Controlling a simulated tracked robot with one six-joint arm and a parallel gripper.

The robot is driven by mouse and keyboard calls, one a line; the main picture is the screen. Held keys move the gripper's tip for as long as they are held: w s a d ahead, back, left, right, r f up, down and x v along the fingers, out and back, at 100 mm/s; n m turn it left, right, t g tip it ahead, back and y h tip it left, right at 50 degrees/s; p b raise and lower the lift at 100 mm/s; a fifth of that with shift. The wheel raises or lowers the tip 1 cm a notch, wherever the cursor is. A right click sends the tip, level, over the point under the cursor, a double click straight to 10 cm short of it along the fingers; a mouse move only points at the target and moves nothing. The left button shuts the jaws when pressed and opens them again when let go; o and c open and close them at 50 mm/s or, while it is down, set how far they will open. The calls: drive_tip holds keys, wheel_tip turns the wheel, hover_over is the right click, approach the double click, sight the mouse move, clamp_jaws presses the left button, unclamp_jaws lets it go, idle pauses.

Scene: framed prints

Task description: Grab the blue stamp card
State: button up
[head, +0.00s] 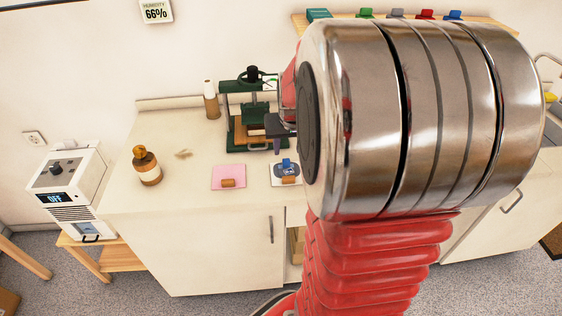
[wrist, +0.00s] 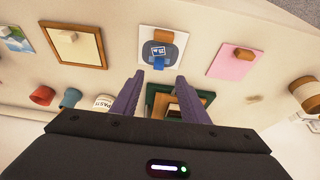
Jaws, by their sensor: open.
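The blue stamp card is a white card (head: 278,182) with a dark blue-grey oval, a blue piece on it and a small brown block at its edge. It lies on the white counter, partly hidden by my arm in the head view. In the wrist view the card (wrist: 146,36) is ahead of my gripper, top centre, with the blue mark plain to see. My gripper (wrist: 161,77) has two purple fingers, apart and empty, with their tips just short of the card. In the head view one purple finger (head: 277,145) shows behind the card.
A pink card (head: 228,172) with a brown block lies left of the blue stamp card. A green press (head: 236,100) stands behind. A brown-framed piece (wrist: 72,43) and several small pots lie on the other side. A brown bottle (head: 147,167) stands farther left, with clear counter around it.

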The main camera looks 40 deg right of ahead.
hover_over(287, 162)
drive_tip(key=s+a, duration=0.2)
drive_tip(key=shift+d+f, duration=0.1)
drive_tip(key=shift+f, duration=2.05)
drive_tip(key=shift+f, duration=0.1)
drive_tip(key=shift+x, duration=2.55)
drive_tip(key=shift+d, duration=0.2)
drive_tip(key=shift+c, duration=0.5)
clamp_jaws()
